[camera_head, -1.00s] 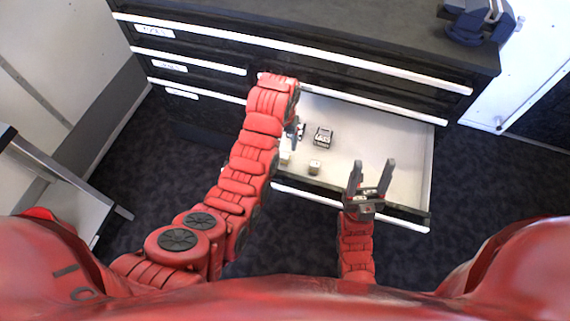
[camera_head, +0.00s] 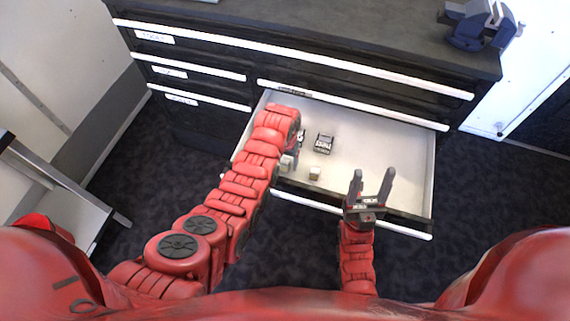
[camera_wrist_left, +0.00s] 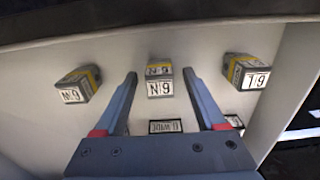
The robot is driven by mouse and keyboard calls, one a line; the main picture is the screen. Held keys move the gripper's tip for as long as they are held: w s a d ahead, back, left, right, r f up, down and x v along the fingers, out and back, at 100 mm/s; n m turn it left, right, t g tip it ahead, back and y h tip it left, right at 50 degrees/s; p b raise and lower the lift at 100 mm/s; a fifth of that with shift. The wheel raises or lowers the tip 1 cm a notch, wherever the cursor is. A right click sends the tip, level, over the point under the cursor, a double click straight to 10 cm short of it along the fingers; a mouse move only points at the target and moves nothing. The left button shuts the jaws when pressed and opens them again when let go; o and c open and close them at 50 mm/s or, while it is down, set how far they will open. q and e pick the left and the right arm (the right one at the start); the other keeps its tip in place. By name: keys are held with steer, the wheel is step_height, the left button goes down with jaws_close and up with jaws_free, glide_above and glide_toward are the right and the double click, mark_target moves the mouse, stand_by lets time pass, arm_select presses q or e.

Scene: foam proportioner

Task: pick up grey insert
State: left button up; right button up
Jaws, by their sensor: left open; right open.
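Three small grey inserts with yellow bands and white labels lie in the open drawer in the left wrist view: one at left (camera_wrist_left: 78,84), one in the middle (camera_wrist_left: 159,82) and one at right (camera_wrist_left: 245,72). I cannot tell which one the task names. My left gripper (camera_wrist_left: 160,76) is open, with the middle insert showing between its fingertips and nothing held. In the head view that gripper (camera_head: 294,150) is partly hidden under its own wrist, near the drawer's left side. A small pale insert (camera_head: 314,173) stands to its right. My right gripper (camera_head: 371,185) is open and empty over the drawer's front edge.
The pulled-out drawer (camera_head: 395,150) has a pale floor, clear on its right side. A dark labelled block (camera_head: 323,143) lies inside it. A blue vise (camera_head: 478,25) stands on the cabinet's dark top (camera_head: 330,30). A shelf unit (camera_head: 55,190) is at left.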

arm_select(q)
jaws_close()
stand_by(0.4)
steer(key=shift+r, duration=0.15)
